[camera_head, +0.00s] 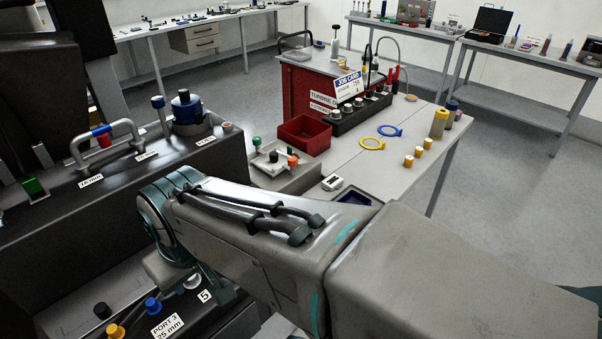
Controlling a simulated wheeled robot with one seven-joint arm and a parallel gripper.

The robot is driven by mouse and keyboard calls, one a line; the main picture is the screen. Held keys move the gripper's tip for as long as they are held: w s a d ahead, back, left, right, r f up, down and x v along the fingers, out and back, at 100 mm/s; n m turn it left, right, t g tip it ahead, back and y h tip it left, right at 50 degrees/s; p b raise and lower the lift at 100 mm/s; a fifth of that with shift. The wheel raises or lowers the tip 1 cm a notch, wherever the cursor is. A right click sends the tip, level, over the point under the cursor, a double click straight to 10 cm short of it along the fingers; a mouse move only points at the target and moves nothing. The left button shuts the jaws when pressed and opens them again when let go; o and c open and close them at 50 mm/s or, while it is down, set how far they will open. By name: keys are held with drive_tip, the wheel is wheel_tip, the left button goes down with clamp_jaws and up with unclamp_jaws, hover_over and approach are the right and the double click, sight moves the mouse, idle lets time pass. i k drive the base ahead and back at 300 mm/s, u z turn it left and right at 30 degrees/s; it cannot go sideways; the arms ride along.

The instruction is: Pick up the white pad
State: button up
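My arm reaches from the lower right to the left across the picture. Its end points down over the dark console at lower left. My gripper (215,285) is mostly hidden behind my own wrist; only a teal and grey part shows beside the label "5". I cannot tell whether it is open or shut. A pale rounded piece (163,268) shows just left of it, partly covered by my arm; it may be the white pad, but I cannot be sure. A small whitish round cap (192,282) sits on the lower panel close to the gripper part.
The lower panel (168,326) carries black, blue and yellow caps. The upper console has a grey handle (105,140) and a blue-topped cylinder (186,106). A red bin (303,135) and a white tray (278,160) stand beyond my arm. Open floor lies at the right.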

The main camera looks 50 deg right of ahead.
sight(331, 182)
drive_tip(key=u, duration=0.8)
drive_tip(key=k, duration=1)
drive_tip(key=z, duration=1.8)
drive_tip(key=i, duration=0.5)
drive_tip(key=z, duration=0.45)
drive_tip(key=k, duration=0.4)
drive_tip(key=z, duration=0.2)
drive_tip(key=i, duration=0.95)
drive_tip(key=u, duration=0.8)
